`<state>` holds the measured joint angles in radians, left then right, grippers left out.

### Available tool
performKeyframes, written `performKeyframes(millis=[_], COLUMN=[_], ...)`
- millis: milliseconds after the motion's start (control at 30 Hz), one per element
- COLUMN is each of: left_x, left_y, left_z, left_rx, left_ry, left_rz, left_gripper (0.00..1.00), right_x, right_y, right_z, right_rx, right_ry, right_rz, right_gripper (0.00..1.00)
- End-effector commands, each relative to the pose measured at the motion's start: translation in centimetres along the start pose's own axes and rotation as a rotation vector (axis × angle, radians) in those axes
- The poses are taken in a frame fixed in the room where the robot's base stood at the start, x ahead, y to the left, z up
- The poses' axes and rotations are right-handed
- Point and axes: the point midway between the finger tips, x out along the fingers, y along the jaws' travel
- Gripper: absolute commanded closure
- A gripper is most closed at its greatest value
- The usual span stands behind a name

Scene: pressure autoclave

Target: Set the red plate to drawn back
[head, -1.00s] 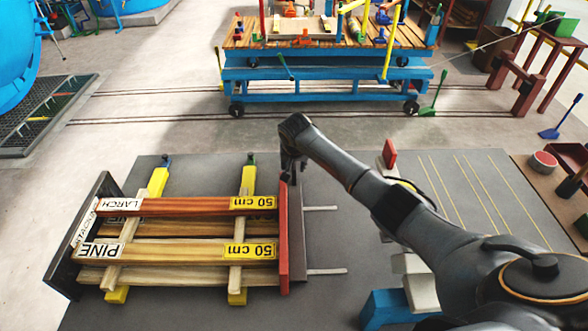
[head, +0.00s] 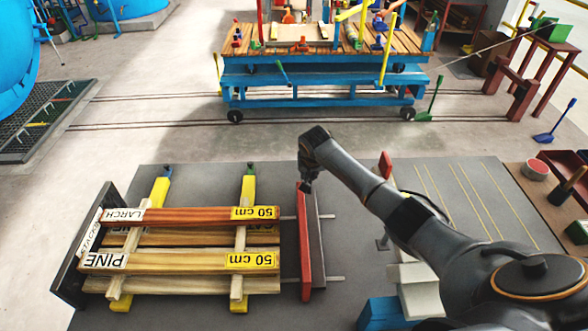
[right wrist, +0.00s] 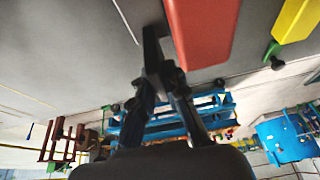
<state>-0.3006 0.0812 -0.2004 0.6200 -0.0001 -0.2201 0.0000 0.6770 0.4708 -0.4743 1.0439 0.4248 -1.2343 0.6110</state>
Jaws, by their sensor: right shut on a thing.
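The red plate (head: 304,250) stands upright to the right of the stack of boards (head: 190,262), with a gap between it and the board ends. A dark plate (head: 318,250) stands against its right side, and thin rods (head: 329,217) run through to the right. My right gripper (head: 306,184) is at the plate's far end, shut on a dark part there. In the right wrist view the fingers (right wrist: 163,82) close around this dark part beside the red plate (right wrist: 203,30); its exact shape is hard to tell. My left gripper is not in view.
A black end plate (head: 82,245) labelled "STACKER" stands left of the boards, which rest on yellow bars (head: 248,185). A blue cart (head: 320,75) stands farther back. A small red piece (head: 385,165) stands behind my arm.

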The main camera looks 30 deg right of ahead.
Motion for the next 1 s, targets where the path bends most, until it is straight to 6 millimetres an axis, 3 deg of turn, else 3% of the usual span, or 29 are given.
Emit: performKeyframes(millis=[33,200,567,600,700,1000], left_x=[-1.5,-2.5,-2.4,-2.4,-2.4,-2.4], left_y=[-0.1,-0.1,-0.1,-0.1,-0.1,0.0], left_z=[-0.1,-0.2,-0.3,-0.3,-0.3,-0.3], left_rx=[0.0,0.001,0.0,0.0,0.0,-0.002], left_ry=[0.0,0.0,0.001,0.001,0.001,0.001], left_rz=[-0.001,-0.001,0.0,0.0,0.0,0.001], left_gripper=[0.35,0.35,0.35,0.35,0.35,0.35], right_x=[-0.5,-0.2,0.1,0.1,0.1,0.0], right_y=[1.9,4.9,5.7,5.7,5.7,5.5], right_z=[-0.1,0.0,0.1,0.1,0.1,0.0], right_rx=[0.003,0.002,0.001,0.001,0.001,0.0], right_ry=[-0.006,-0.004,-0.003,-0.003,-0.002,-0.001], right_rz=[0.011,0.009,0.01,0.01,0.01,0.005], right_gripper=[1.0,1.0,1.0,0.85,0.65,0.64])
